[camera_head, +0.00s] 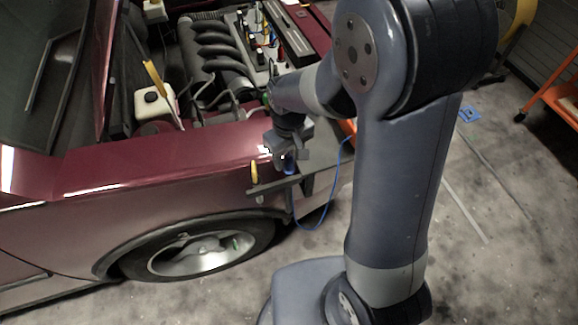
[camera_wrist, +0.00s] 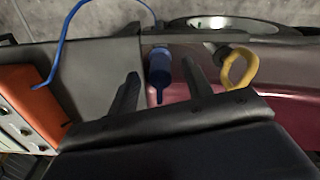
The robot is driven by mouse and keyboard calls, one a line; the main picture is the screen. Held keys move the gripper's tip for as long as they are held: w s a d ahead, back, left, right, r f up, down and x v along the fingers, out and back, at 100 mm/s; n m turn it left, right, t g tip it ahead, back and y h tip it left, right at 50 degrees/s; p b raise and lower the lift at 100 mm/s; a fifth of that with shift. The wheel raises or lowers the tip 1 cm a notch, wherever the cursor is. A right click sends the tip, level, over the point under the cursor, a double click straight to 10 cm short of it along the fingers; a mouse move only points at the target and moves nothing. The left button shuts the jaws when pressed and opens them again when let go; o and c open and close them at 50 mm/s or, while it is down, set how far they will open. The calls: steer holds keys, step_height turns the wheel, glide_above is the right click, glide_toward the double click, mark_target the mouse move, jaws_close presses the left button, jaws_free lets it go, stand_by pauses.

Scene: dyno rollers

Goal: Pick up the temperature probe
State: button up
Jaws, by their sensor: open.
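The temperature probe appears to be the blue cylinder with a thin tip (camera_wrist: 158,68), held upright at a grey tray or rack on the car's side. In the wrist view it lies between the two dark fingers of my gripper (camera_wrist: 160,80), with gaps on both sides. My gripper is open and not closed on it. In the head view the blue probe (camera_head: 290,162) shows just below my gripper (camera_head: 284,152), partly hidden by it. A blue cable (camera_wrist: 68,32) loops nearby; it hangs below the tray in the head view.
A yellow ring-shaped handle (camera_wrist: 240,68) stands close to the right finger. An orange case (camera_wrist: 30,105) sits at left on the grey tray (camera_wrist: 105,65). The maroon car fender (camera_head: 170,165) and open engine bay are beside my arm. An orange cart (camera_head: 560,100) stands at far right.

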steer(key=shift+f, duration=0.85)
jaws_close()
